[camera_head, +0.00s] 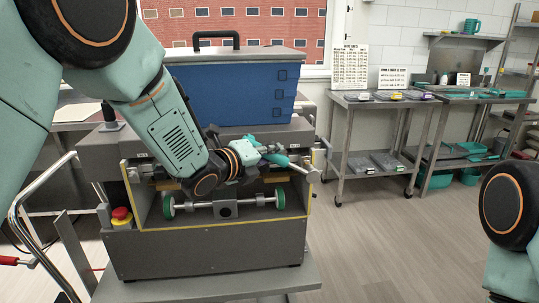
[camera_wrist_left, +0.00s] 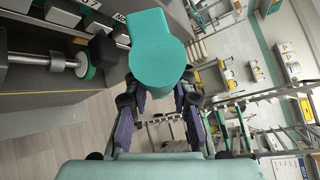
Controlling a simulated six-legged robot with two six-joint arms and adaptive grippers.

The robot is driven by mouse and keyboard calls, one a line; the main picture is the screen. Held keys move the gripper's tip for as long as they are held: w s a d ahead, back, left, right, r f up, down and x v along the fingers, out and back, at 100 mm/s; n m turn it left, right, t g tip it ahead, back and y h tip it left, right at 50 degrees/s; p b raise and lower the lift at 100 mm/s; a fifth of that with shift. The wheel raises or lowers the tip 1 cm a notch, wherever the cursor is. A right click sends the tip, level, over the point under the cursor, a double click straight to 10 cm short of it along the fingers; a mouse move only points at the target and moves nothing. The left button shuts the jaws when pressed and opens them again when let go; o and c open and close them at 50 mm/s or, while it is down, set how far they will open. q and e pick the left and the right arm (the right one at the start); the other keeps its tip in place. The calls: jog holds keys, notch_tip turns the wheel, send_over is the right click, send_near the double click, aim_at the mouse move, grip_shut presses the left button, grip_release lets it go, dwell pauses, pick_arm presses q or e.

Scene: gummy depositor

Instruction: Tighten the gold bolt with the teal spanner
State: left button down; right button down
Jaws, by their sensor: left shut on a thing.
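The teal spanner (camera_head: 277,159) is in my left gripper (camera_head: 268,151), in front of the grey machine's open bay. In the left wrist view the spanner (camera_wrist_left: 160,48) is a broad teal shape with a rounded end, close to the camera. The fingers of my left gripper (camera_wrist_left: 159,102) are shut on it from both sides. I cannot make out the gold bolt: the spanner, gripper and arm cover part of the bay. I cannot tell whether the spanner touches anything in the machine. My right gripper is out of view; only a part of my right arm shows at the right edge.
The grey machine (camera_head: 205,255) has a bar with green wheels (camera_head: 168,207) across its bay and a red button (camera_head: 121,213) at its left. A blue box (camera_head: 232,95) stands on top. Metal tables (camera_head: 385,103) stand behind at right. The floor at right is clear.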

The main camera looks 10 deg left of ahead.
pick_arm(q)
jog(key=shift+w+a+r, duration=0.1)
jog(key=shift+w, duration=0.25)
jog(key=shift+w+a, duration=0.15)
jog(key=shift+w, duration=0.45)
jog(key=shift+w+d+r+m+g+y, duration=0.2)
jog(key=shift+d+r+m+g+y, duration=0.25)
jog(key=shift+d+r, duration=0.2)
jog(key=shift+w+d+r+m+g+y, duration=0.2)
jog(key=shift+d+r+m+g+y, duration=0.25)
jog(key=shift+d+r, duration=0.2)
jog(key=shift+w+d+r+m+g+y, duration=0.2)
jog(key=shift+d+r+m+g+y, duration=0.25)
jog(key=shift+d+r, duration=0.2)
